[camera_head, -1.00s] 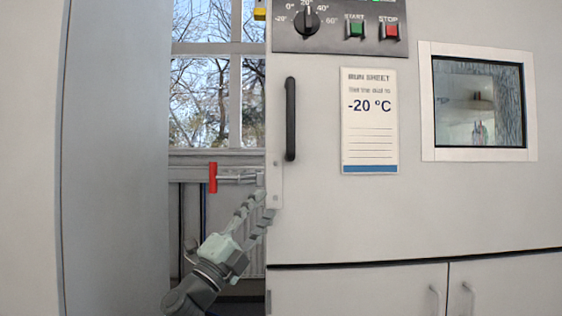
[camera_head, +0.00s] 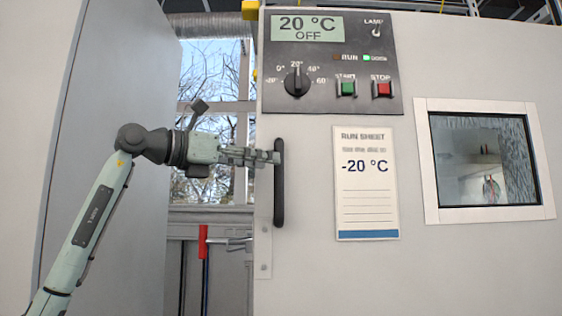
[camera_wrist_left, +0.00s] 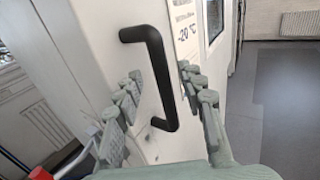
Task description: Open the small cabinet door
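The pale cabinet door (camera_head: 300,260) carries a black vertical bar handle (camera_head: 279,200) near its left edge, a printed run sheet and a small window. The door looks closed. My left gripper (camera_head: 273,157) reaches in from the left to the upper part of the handle. In the left wrist view, the fingers (camera_wrist_left: 160,78) are spread, one set on each side of the black handle (camera_wrist_left: 158,65). The handle stands between or just beyond the fingertips; I cannot tell whether they touch it. My right gripper is not in view.
A red-handled latch (camera_head: 203,242) sticks out left of the cabinet, below my left wrist. A tall grey panel (camera_head: 120,90) stands further left. A window is behind the gap.

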